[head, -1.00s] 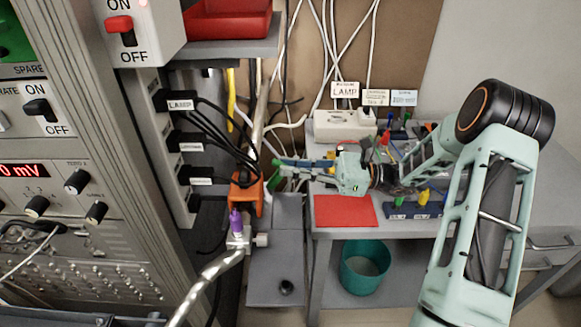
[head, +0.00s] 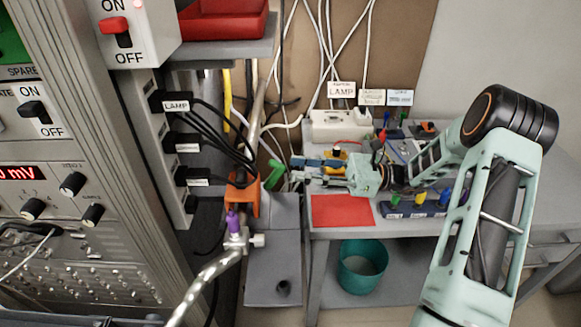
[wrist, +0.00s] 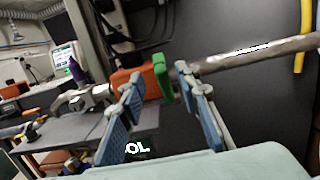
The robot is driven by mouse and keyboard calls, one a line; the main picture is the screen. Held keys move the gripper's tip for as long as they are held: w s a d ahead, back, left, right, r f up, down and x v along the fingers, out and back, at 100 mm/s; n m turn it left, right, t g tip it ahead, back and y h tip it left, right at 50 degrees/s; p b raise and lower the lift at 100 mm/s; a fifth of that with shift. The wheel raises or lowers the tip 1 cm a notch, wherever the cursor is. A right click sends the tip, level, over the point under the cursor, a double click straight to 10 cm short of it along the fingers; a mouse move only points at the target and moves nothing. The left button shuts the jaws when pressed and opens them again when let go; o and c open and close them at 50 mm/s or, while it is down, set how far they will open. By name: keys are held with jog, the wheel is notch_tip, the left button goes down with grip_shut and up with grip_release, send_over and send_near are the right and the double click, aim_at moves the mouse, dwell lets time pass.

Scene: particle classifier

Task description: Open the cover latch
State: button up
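The green latch handle (head: 275,174) sticks out beside an orange block (head: 241,196) on the metal pipe, left of my gripper. In the wrist view, the green handle (wrist: 164,77) lies between and just beyond my fingertips, with the orange block (wrist: 133,80) behind it. My gripper (head: 295,170) has its blue-padded fingers spread apart. It is open and holds nothing, with its tips a little right of the handle. Its fingers also show in the wrist view (wrist: 158,88). Whether a fingertip touches the handle is hard to tell.
A purple-topped valve (head: 234,222) sits on the pipe below the orange block. The instrument rack (head: 80,150) stands left. A bench with a red mat (head: 342,209) and a white socket box (head: 340,124) is at right, a teal bin (head: 362,266) below it.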

jog(key=d+f, duration=0.1)
jog(key=d, duration=0.7)
jog(key=shift+s+d, duration=0.15)
jog(key=shift+d, duration=0.15)
jog(key=shift+f, duration=0.1)
jog(key=shift+c, duration=0.4)
